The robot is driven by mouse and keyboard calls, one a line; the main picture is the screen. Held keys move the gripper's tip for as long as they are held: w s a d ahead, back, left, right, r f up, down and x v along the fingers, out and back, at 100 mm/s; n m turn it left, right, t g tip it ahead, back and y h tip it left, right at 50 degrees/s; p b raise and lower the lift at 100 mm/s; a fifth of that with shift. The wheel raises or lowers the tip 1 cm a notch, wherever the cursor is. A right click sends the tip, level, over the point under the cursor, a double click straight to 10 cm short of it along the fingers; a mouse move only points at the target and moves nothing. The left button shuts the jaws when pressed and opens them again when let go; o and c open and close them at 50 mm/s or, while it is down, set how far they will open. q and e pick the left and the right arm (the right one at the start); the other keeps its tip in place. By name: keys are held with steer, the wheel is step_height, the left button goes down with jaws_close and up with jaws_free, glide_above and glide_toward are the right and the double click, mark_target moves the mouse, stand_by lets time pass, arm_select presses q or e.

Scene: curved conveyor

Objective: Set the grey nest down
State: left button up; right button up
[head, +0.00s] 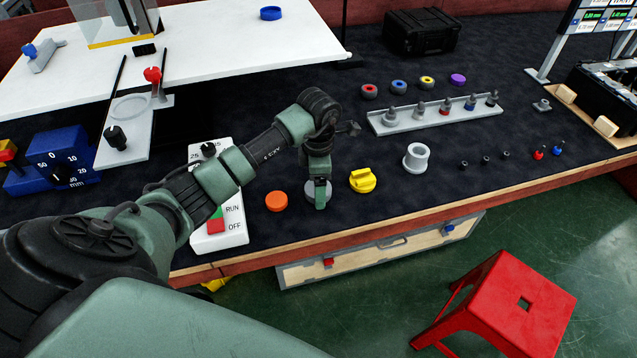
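A round grey piece (311,197), which looks like the grey nest, is at the front of the dark bench mat, between an orange disc (276,201) and a yellow knobbed piece (362,180). My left gripper (320,198) points straight down over it, and its fingers overlap the grey piece in the picture. The fingers are seen edge-on and hide part of it. I cannot tell whether they are closed on it, or whether it touches the mat. My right gripper is not in view.
A pale grey flanged cylinder (416,160) stands to the right. Behind it is a grey rail (385,126) with several pegs, and coloured rings beyond. A white RUN/OFF control box (232,239) is left of the orange disc. The bench's wooden front edge (345,237) is close.

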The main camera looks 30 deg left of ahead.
arm_select(q)
step_height(320, 180, up, 12)
steer(key=b, duration=0.1)
steer(key=shift+r, duration=0.2)
stand_by(0.3)
stand_by(1.2)
